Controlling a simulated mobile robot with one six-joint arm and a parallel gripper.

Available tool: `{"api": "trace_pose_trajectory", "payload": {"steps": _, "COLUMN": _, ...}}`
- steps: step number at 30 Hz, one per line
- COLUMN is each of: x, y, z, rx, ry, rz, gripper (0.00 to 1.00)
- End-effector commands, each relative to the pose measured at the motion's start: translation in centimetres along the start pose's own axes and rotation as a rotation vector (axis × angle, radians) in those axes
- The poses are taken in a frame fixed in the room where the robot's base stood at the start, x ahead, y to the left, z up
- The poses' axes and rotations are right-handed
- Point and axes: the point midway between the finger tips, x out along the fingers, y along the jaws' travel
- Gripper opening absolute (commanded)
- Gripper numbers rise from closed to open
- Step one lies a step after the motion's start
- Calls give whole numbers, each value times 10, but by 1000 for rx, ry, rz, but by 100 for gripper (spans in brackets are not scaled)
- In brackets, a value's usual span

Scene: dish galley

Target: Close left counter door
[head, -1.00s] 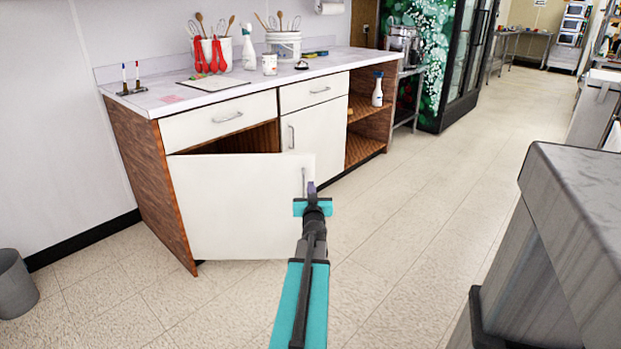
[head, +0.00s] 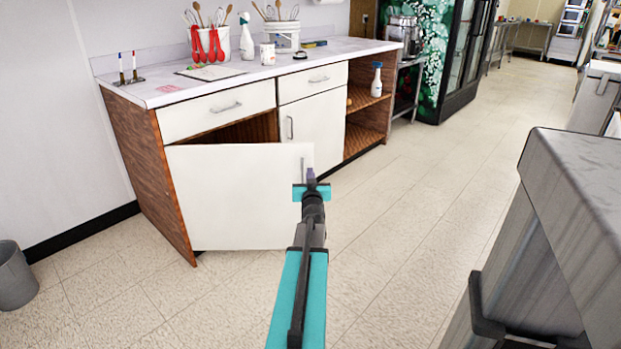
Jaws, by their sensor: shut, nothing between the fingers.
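The left counter door (head: 235,200) is white and stands ajar, swung out from the counter (head: 160,175) on its left-side hinge. The dark cabinet inside shows above its top edge. Its handle (head: 303,168) is a thin vertical bar near the free right edge. My gripper (head: 311,178) is shut and empty, at the door's free right edge just beside and below the handle. I cannot tell whether it touches the door; the fingertips are small and partly hidden by the wrist.
A second door (head: 314,130) is shut, with open shelves to its right. Utensil buckets (head: 283,37) and bottles stand on the countertop. A grey bin (head: 14,277) is at the left, and a grey counter (head: 565,210) stands close on the right. The floor between is clear.

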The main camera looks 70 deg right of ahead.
Motion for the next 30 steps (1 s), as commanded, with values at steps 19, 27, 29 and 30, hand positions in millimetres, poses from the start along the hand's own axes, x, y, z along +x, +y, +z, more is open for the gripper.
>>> {"api": "trace_pose_trajectory", "payload": {"steps": 19, "x": 57, "y": 1, "z": 1, "rx": 1, "ry": 0, "rz": 1, "gripper": 0}}
{"api": "trace_pose_trajectory", "payload": {"steps": 27, "x": 80, "y": 1, "z": 1, "rx": 1, "ry": 1, "rz": 1, "gripper": 0}}
{"api": "trace_pose_trajectory", "payload": {"steps": 29, "x": 85, "y": 1, "z": 1, "rx": 1, "ry": 1, "rz": 1, "gripper": 0}}
{"api": "trace_pose_trajectory", "payload": {"steps": 30, "x": 88, "y": 1, "z": 1, "rx": 1, "ry": 0, "rz": 1, "gripper": 0}}
